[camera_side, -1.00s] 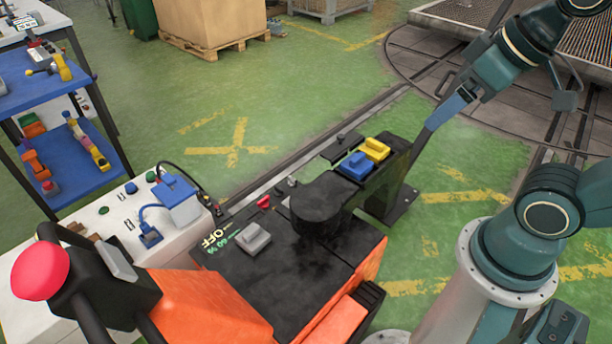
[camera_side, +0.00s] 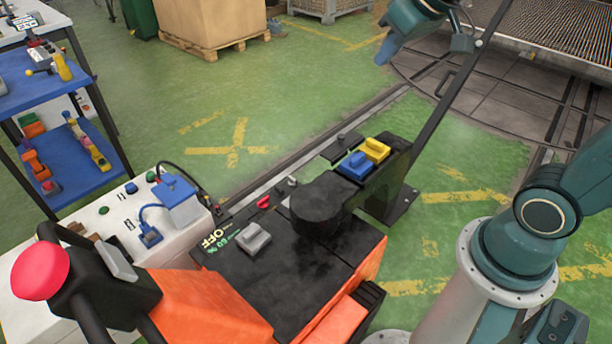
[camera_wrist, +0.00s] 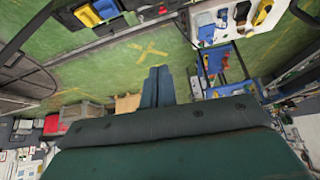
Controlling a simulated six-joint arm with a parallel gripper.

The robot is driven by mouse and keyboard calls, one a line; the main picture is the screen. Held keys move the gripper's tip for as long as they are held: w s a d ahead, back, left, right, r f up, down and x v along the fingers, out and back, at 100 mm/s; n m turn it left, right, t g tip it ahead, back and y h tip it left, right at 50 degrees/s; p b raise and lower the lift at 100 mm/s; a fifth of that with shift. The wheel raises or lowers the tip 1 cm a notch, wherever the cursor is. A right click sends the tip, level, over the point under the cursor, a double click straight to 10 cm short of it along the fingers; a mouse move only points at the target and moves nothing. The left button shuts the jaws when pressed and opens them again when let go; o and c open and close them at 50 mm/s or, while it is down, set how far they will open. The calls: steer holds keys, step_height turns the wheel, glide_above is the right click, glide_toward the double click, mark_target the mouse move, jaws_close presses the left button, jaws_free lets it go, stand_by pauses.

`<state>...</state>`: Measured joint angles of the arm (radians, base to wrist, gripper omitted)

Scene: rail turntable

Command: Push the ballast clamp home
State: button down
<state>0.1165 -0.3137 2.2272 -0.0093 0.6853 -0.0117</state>
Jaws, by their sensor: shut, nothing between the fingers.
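I cannot tell for sure which part is the ballast clamp. A long thin black lever (camera_side: 448,90) leans up to the right from the far end of a black beam (camera_side: 372,192). A blue block (camera_side: 356,166) and a yellow block (camera_side: 377,150) sit side by side on that beam; the blue (camera_wrist: 106,8) and yellow (camera_wrist: 87,17) blocks also show in the wrist view. My gripper (camera_side: 384,54) is high up, left of the lever's upper part and apart from the blocks. Its blue fingers (camera_wrist: 157,86) are together and empty.
An orange-and-black machine (camera_side: 215,305) with a grey switch (camera_side: 253,238) and a red knob (camera_side: 40,270) fills the front. A white control bench (camera_side: 100,235) and a blue shelf (camera_side: 75,165) stand left. Green floor (camera_side: 300,80) is open behind.

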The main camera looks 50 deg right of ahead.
steer(key=w+d+f+m, duration=0.1)
steer(key=w+d+f, duration=0.15)
steer(key=w, duration=0.45)
steer(key=w+d+f, duration=0.1)
steer(key=w+d, duration=0.3)
steer(key=w, duration=0.2)
steer(key=m+t+h, duration=0.1)
steer(key=m+h, duration=0.2)
glide_above(344, 144)
steer(key=a, duration=0.1)
step_height(344, 144, down, 37)
steer(key=shift+w+f, duration=0.1)
steer(key=shift+f, duration=0.05)
steer(key=x, duration=0.9)
steer(key=shift+w+d+f, duration=0.1)
steer(key=shift+w+f, duration=0.15)
steer(key=shift+s, duration=0.25)
steer(key=shift+s+a+f, duration=0.1)
steer(key=shift+s+a, duration=0.35)
steer(key=shift+s, duration=0.3)
steer(key=shift+s+a+f, duration=0.1)
steer(key=shift+s+a, duration=0.3)
steer(key=shift+s, duration=0.35)
